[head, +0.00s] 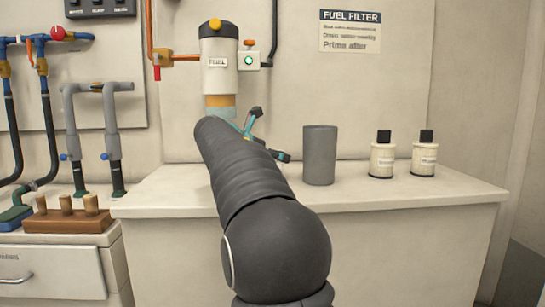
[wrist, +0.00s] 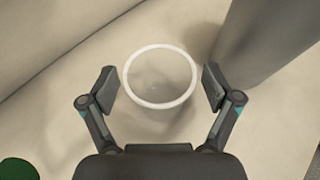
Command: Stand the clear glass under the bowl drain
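The clear glass (wrist: 160,103) stands upright on the bench top in the wrist view, seen from above with its pale round rim. My gripper (wrist: 160,84) is open, with one finger on each side of the glass and a narrow gap at both sides. The fuel filter (head: 219,62) hangs on the back wall in the head view, its amber and bluish bowl (head: 221,103) at the bottom. The drain under the bowl is hidden behind my arm. The glass is also hidden there, and my gripper (head: 264,136) shows only partly beyond the arm.
A grey cylinder (head: 320,155) stands close to the right of my gripper; it also shows in the wrist view (wrist: 270,40). Two small bottles (head: 382,155) (head: 423,154) stand farther right. The bench front (head: 400,195) is clear. Pipes and a wooden peg block (head: 66,222) are at left.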

